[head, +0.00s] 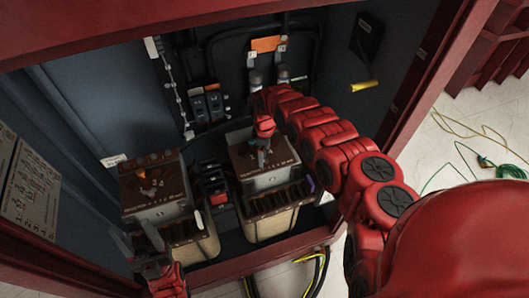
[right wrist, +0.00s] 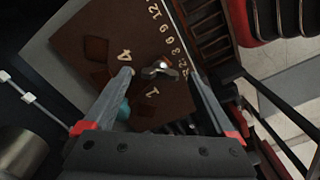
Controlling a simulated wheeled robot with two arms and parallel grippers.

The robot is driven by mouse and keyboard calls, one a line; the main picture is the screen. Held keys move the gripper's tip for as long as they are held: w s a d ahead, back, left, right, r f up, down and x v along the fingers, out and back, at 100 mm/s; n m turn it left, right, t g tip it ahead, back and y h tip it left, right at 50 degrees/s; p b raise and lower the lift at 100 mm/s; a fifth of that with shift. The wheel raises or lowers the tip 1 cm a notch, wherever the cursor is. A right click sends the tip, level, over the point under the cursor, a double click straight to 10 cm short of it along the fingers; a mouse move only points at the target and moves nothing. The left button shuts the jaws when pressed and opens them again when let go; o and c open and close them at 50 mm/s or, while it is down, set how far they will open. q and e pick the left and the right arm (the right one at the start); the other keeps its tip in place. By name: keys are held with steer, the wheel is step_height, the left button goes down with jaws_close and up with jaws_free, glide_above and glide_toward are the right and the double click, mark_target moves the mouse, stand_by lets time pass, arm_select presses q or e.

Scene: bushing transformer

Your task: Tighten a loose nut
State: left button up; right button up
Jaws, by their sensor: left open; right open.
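A small metal wing-shaped nut (right wrist: 158,70) sits on a brown dial plate (right wrist: 85,25) marked with pale numbers in the right wrist view. My right gripper (right wrist: 162,82) is open, with one finger on each side of the nut and a visible gap to both. In the head view my right gripper (head: 262,155) is above the right-hand boxed unit (head: 290,160) and hides its nut. A similar left-hand unit (head: 175,185) has a small fitting (head: 148,187) on its brown top. My left gripper (head: 142,245) is open and empty in front of that unit.
Both units stand inside a red-framed cabinet (head: 230,270). Black switches (head: 207,105) and cables line its back wall. A yellow-handled item (head: 364,86) is on the right wall. Cables (head: 470,150) lie on the floor outside, at right.

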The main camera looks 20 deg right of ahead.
steer(key=shift+f, duration=0.35)
steer(key=c, duration=1.4)
